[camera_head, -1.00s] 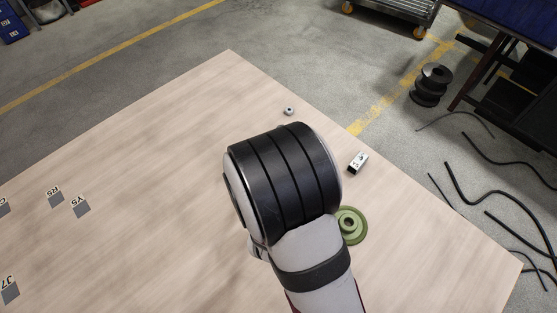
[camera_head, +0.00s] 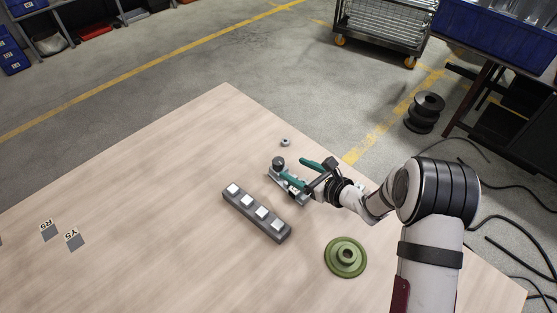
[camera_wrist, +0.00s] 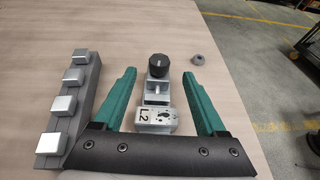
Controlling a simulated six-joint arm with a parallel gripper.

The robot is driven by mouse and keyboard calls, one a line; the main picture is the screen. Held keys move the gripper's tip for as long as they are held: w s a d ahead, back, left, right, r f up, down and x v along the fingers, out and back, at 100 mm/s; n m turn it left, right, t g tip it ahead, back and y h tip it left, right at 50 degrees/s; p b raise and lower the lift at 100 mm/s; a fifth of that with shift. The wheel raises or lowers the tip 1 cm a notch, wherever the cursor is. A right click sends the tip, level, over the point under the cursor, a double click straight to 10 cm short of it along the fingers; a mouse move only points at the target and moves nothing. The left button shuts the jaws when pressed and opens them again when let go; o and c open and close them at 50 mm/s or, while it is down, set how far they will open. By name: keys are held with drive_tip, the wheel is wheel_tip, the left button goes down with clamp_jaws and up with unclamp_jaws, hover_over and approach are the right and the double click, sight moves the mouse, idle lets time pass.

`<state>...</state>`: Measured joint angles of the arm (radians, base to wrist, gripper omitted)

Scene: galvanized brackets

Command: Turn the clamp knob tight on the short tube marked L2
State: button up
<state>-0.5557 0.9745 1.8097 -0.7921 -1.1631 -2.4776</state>
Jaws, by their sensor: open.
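The clamp knob (camera_wrist: 158,66) is black and round with a pale line on its top. It stands at the far end of a grey metal bracket (camera_wrist: 156,98), whose near block (camera_wrist: 155,121) is marked L2. In the head view the knob (camera_head: 278,162) shows just left of my gripper (camera_head: 299,174). My gripper has two green fingers and is open. In the wrist view its fingertips (camera_wrist: 158,73) lie on either side of the knob, with clear gaps to both. The fingers seem to be above the bracket, and I cannot tell their exact height. Part of the bracket is hidden behind the gripper in the head view.
A dark grey bar (camera_head: 252,218) with several light square blocks lies left of the gripper. A green flanged disc (camera_head: 345,258) lies nearer. A small grey ring (camera_head: 285,142) lies beyond the knob. Flat tags (camera_head: 73,240) lie at left. The table's middle left is clear.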

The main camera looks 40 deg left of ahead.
sight(279, 162)
drive_tip(key=x, duration=0.8)
drive_tip(key=shift+a, duration=0.1)
clamp_jaws()
